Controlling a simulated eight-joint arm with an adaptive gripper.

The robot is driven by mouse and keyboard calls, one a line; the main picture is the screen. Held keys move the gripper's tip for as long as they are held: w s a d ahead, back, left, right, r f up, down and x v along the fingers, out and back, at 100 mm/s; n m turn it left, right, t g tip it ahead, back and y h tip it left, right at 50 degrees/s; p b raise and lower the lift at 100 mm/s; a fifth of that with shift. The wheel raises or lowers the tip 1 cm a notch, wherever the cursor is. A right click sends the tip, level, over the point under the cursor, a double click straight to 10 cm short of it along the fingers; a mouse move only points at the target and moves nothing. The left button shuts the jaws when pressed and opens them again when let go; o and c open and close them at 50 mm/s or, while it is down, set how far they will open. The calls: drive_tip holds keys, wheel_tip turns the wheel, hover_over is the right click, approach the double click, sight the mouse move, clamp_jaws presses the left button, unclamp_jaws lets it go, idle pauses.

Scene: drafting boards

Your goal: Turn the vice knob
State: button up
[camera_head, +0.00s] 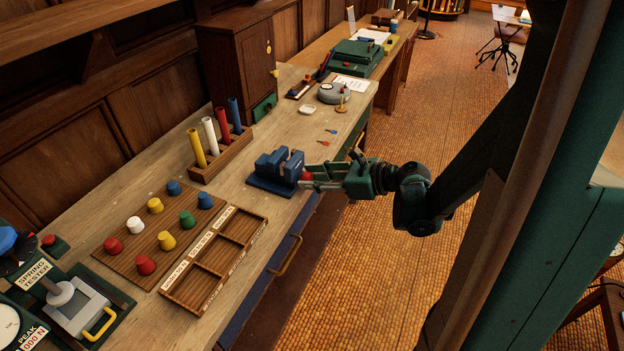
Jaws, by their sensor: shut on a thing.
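The blue vice (278,168) stands on the bench near its front edge, in the middle of the camera view. Its red knob (306,175) faces right, toward the aisle. My gripper (311,177) reaches in level from the right, and its fingers are shut on the red knob. The fingers and gripper body hide most of the knob. A gap shows between the vice jaws, and I see nothing clamped there.
Left of the vice are a sectioned wooden tray (214,256), a board of coloured pegs (140,240) and a rack of coloured tubes (222,155). Behind it stand a wooden cabinet (233,65) and a grey round gauge (333,93). A drawer handle (285,256) juts out below the bench edge.

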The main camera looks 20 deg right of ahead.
drive_tip(key=n+t+b, duration=0.1)
drive_tip(key=n, duration=0.1)
drive_tip(key=n+t+h, duration=0.1)
drive_tip(key=n, duration=0.1)
drive_tip(key=n+t+h+b, duration=0.1)
drive_tip(key=n, duration=0.1)
drive_tip(key=shift+s+a+f+n+t+b, duration=0.2)
drive_tip(key=shift+s+n+t+b, duration=0.1)
drive_tip(key=shift+n+t, duration=0.1)
idle(0.5)
drive_tip(key=o, duration=0.9)
drive_tip(key=shift+s+d+r, duration=0.1)
drive_tip(key=v, duration=1.1)
drive_tip(key=shift+s, duration=0.4)
idle(0.3)
